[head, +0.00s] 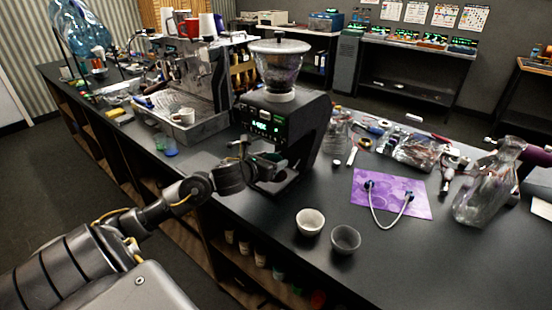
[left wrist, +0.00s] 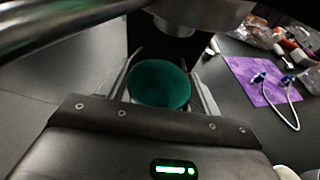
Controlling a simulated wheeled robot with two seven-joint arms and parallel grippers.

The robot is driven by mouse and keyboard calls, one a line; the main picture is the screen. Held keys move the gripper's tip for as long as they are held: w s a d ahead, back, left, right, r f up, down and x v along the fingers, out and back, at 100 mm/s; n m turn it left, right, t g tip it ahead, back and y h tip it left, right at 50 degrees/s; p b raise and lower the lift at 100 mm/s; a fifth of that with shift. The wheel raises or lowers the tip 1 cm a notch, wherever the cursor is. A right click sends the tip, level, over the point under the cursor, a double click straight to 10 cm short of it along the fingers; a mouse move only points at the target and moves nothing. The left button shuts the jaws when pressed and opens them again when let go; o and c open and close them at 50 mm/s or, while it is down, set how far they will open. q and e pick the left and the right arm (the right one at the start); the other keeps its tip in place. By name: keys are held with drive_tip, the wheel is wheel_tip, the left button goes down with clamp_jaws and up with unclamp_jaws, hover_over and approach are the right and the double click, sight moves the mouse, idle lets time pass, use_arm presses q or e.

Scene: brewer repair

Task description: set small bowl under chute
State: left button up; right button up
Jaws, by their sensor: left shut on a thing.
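The coffee grinder (head: 285,118) stands on the dark counter, with a lit green display. Its chute (left wrist: 200,18) hangs at the top of the left wrist view. My left gripper (head: 266,168) reaches in at the grinder's base. In the left wrist view its two fingers are shut on a small dark green bowl (left wrist: 160,85), which is upright, just below and in front of the chute. Whether the bowl touches the grinder's base, I cannot tell. In the head view the bowl is mostly hidden by my gripper.
A white bowl (head: 309,222) and a grey bowl (head: 345,240) stand near the counter's front edge. A purple mat (head: 410,190) with a looped cable lies to the right. An espresso machine (head: 200,85) is left of the grinder.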

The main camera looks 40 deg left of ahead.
sight(277, 159)
use_arm(q)
drive_tip(key=w, duration=0.3)
drive_tip(key=shift+w+a+r+p, duration=0.15)
drive_tip(key=shift+r+p, duration=0.05)
drive_tip(key=shift+p, duration=0.2)
drive_tip(key=shift+f, duration=1)
drive_tip(key=shift+r, duration=0.1)
drive_tip(key=shift+f+b, duration=0.65)
drive_tip(key=shift+b, duration=0.1)
